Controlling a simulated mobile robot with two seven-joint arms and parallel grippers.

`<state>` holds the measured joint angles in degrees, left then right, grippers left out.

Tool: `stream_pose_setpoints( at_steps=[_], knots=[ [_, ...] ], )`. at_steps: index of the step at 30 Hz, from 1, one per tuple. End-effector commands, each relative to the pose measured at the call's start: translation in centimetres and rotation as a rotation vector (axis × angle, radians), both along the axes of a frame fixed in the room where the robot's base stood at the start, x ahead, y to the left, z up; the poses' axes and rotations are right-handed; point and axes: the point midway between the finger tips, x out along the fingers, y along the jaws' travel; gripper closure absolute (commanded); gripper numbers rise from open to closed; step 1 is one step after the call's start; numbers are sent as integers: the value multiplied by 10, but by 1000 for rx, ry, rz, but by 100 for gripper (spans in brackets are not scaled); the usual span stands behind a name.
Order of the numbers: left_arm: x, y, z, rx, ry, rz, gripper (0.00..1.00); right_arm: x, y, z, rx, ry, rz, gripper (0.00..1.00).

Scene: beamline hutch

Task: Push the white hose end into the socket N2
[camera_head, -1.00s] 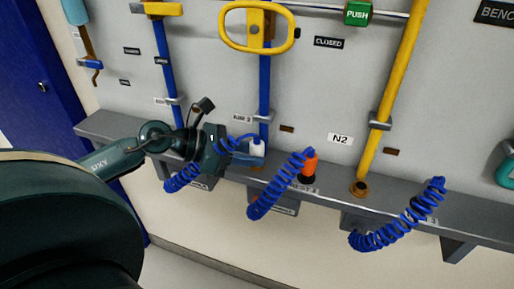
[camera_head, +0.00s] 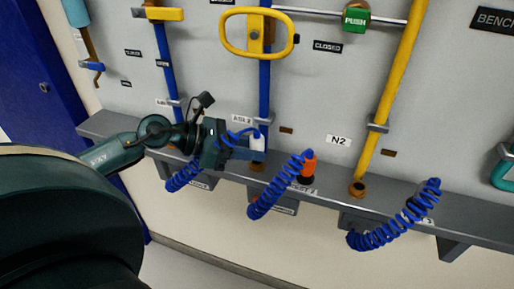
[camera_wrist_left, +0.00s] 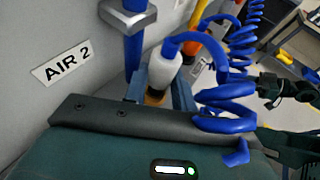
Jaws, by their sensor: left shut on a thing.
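The white hose end (camera_head: 258,142) is upright between the fingers of my left gripper (camera_head: 252,153), which is shut on it. It also shows in the wrist view (camera_wrist_left: 163,68), with a blue hose leaving its top and a brass fitting (camera_wrist_left: 155,97) below it. Whether it touches that fitting is hard to tell. The grip is at the blue pipe by the AIR 2 label (camera_wrist_left: 67,63). The N2 label (camera_head: 339,140) is to the right, beside the yellow pipe; a brass socket (camera_head: 357,189) is on the ledge below it. A dark shape at the wrist view's right may be my right gripper (camera_wrist_left: 272,88).
An orange hose end (camera_head: 309,163) with a coiled blue hose (camera_head: 275,190) stands on the grey ledge (camera_head: 460,221) between my left gripper and the N2 socket. Another blue coil (camera_head: 395,228) hangs at the right. A yellow handle (camera_head: 238,44) is above.

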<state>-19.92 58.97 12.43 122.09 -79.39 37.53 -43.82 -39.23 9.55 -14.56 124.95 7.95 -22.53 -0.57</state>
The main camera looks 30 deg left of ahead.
Motion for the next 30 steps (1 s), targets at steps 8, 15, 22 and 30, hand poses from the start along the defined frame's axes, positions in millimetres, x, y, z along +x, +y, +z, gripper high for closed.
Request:
stream_pose_setpoints(
  at_steps=[8,15,22,30],
  knots=[
    [0,0,1,0,0,0,100,-1,0,-1,-2,3,2,64],
    [0,0,10,1,-1,0,100,0,0,8,-1,1,1,64],
    [0,0,22,0,0,0,100,0,0,19,0,-1,0,64],
    [0,0,35,0,0,0,100,0,0,30,0,-1,0,64]
  ],
)
